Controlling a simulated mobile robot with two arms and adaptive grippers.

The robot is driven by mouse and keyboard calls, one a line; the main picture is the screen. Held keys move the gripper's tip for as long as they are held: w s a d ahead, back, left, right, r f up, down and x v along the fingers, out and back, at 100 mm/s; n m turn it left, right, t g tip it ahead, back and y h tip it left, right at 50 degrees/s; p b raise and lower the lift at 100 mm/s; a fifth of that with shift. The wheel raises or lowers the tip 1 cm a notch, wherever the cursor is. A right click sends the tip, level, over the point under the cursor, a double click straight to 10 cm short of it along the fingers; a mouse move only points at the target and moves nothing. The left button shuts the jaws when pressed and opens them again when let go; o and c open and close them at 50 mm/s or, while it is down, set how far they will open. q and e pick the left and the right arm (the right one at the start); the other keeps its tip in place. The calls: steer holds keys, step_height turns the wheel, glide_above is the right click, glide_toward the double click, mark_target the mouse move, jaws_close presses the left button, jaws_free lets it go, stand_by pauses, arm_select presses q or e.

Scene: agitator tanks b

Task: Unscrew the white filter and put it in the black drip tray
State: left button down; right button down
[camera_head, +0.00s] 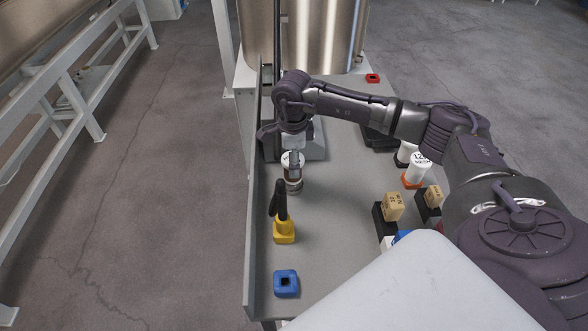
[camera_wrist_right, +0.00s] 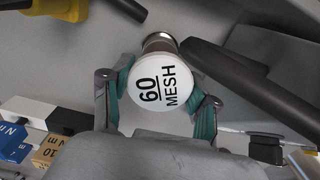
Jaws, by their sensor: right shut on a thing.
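The white filter (camera_wrist_right: 150,95) fills the middle of the right wrist view, its round end marked "60 MESH". A metal fitting (camera_wrist_right: 160,42) shows just beyond it, but I cannot tell whether the two are still joined. My right gripper (camera_wrist_right: 163,100) is shut on the filter, with a green pad on either side. In the head view my right gripper (camera_head: 294,152) is over the left part of the bench, at the filter (camera_head: 292,161), above a grey-brown cylinder. A black flat piece, probably the drip tray (camera_head: 378,139), is partly hidden behind my right forearm.
A yellow block with a black handle (camera_head: 284,232) and a blue square block (camera_head: 286,284) stand nearer on the grey bench (camera_head: 330,240). Another white filter (camera_head: 418,172) and wooden blocks (camera_head: 393,207) are at right. A steel tank (camera_head: 320,35) stands behind.

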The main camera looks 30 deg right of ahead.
steer(key=shift+f+n+b, duration=0.1)
steer(key=shift+n+b, duration=0.25)
steer(key=shift+n, duration=0.05)
steer(key=n+b, duration=0.2)
steer(key=n, duration=0.3)
steer(key=shift+f+b, duration=0.1)
steer(key=shift+b, duration=0.3)
steer(key=n+b, duration=0.1)
steer(key=n, duration=0.2)
steer(key=shift+n, duration=0.3)
steer(key=shift+r+n+b, duration=0.25)
steer(key=shift+n+b, duration=0.1)
steer(key=shift+n, duration=0.75)
steer(key=shift+c, duration=1.1)
jaws_free()
steer(key=shift+r, duration=0.1)
